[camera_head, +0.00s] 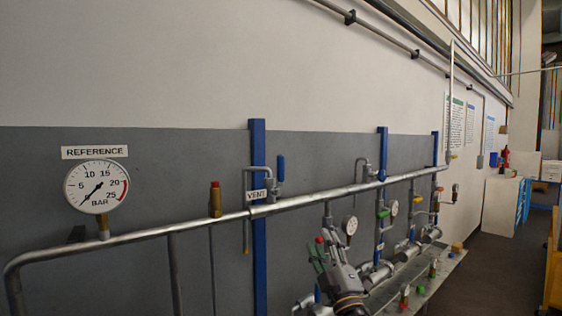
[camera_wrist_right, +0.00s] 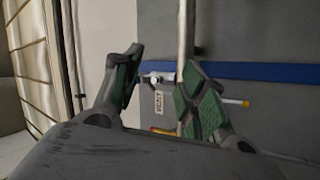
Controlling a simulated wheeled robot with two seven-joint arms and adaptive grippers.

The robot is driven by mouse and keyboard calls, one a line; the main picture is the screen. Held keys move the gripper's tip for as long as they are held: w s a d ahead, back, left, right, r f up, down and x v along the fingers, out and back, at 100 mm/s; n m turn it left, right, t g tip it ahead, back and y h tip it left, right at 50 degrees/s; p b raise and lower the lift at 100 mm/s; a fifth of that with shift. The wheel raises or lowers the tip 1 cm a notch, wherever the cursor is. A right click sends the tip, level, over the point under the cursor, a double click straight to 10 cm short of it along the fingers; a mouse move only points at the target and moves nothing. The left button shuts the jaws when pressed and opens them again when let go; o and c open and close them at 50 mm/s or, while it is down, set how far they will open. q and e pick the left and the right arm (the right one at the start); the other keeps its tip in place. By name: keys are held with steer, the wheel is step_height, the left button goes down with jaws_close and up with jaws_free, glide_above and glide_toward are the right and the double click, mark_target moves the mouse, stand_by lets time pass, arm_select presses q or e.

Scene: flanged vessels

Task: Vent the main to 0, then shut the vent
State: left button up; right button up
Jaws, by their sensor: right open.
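The main (camera_head: 150,234) is a grey pipe running along the wall. The REFERENCE gauge (camera_head: 97,186) stands on it at the left, its needle pointing to the lower left, at the low end of the scale. The VENT label (camera_head: 257,195) hangs by a bent vent pipe; beside it a blue lever (camera_head: 281,168) stands upright. In the right wrist view the VENT label (camera_wrist_right: 158,102) shows turned sideways between the fingers. My right gripper (camera_head: 324,248) is open, below and right of the vent lever. It also shows in the wrist view (camera_wrist_right: 160,80), fingers apart. My left gripper is out of view.
A red-topped fitting (camera_head: 215,199) stands on the main left of the vent. Blue posts (camera_head: 258,145) rise behind the pipe. Branches with small gauges (camera_head: 350,225), a green handle (camera_head: 383,213) and flanged vessels (camera_head: 375,277) crowd the right.

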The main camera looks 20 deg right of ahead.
steer(key=s+a+r+n+g+y, duration=0.1)
steer(key=a+r+n+g+y, duration=0.35)
steer(key=r+n+y, duration=0.75)
steer(key=s+a+r+n+g+y, duration=0.1)
steer(key=a+r+n+g+y, duration=0.55)
steer(key=n, duration=0.95)
steer(key=w+d+r+n+t+h, duration=0.1)
steer(key=d+h, duration=0.3)
steer(key=d, duration=0.1)
steer(key=w+d+r+n+t+h, duration=0.1)
steer(key=w+d+r+h, duration=0.1)
steer(key=d, duration=0.3)
steer(key=shift+w+d+n+t+h, duration=0.3)
steer(key=shift+t+h, duration=0.1)
steer(key=shift+h, duration=0.45)
steer(key=p, duration=0.5)
glide_above(281, 182)
steer(key=shift+w+d, duration=0.1)
steer(key=shift+w, duration=0.25)
jaws_close()
